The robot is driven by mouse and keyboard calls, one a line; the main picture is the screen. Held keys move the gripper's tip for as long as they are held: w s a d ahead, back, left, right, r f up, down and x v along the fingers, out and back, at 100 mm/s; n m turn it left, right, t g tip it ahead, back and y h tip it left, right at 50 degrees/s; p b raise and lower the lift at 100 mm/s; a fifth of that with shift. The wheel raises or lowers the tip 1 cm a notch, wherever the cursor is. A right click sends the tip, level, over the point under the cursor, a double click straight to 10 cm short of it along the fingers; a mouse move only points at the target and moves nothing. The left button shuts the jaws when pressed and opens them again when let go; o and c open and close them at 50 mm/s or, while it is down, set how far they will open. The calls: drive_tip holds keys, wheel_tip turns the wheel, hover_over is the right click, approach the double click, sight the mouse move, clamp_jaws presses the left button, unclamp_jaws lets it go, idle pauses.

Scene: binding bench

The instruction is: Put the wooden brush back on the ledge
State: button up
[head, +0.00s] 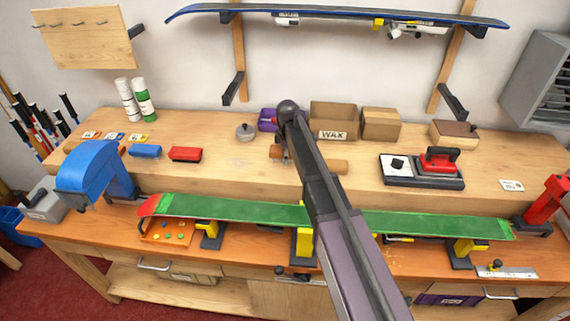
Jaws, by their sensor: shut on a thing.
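My arm reaches from the bottom right up to the raised wooden ledge (215,175) along the back of the bench. My gripper (283,157) is mostly hidden behind my wrist, and only a small grey part shows. It is shut on the wooden brush (277,150), a brown piece showing at the left of the wrist. A lighter brown wooden piece (337,166) shows to the right of my arm. I cannot tell whether it is part of the same brush. The brush is over the ledge in the picture; whether it touches is hidden.
A green ski or board (240,211) lies on yellow-topped supports in front of the ledge. A WAX box (333,117), a smaller box (381,124), a round grey pot (245,132) and a red iron (440,160) stand on the ledge. A red block (185,154) is at left.

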drive_tip(key=shift+f+b, duration=1.8)
drive_tip(key=shift+f, duration=0.1)
drive_tip(key=shift+f, duration=0.1)
drive_tip(key=o, duration=1)
wheel_tip(320, 180, up, 12)
drive_tip(key=p, duration=1.2)
drive_tip(key=shift+d, duration=0.1)
